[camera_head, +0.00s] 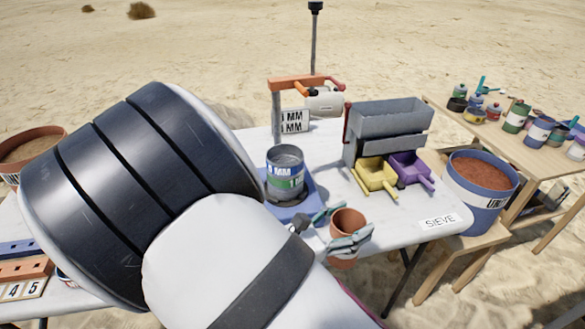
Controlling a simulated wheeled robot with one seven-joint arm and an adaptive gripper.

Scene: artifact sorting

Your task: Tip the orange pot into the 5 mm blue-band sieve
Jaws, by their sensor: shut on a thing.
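The orange pot (347,218) is near the front of the white table, right of my arm. My gripper (354,222), with teal-grey fingers, is shut on the pot, one finger along each side. The pot looks roughly upright; I cannot tell what it holds. The sieve (285,158) is a grey metal cylinder with a blue "MM" band; its digit is hard to read. A green band shows below it. It stands on a blue base (312,190), behind and left of the pot, apart from it. My arm hides part of the base.
Behind the sieve are a sign (293,121) and an orange-handled stand (296,82). A grey hopper (388,120) with a yellow tray (375,177) and purple tray (410,167) stands right. A blue bucket (478,212) of reddish soil stands beyond the table. My arm covers the left table.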

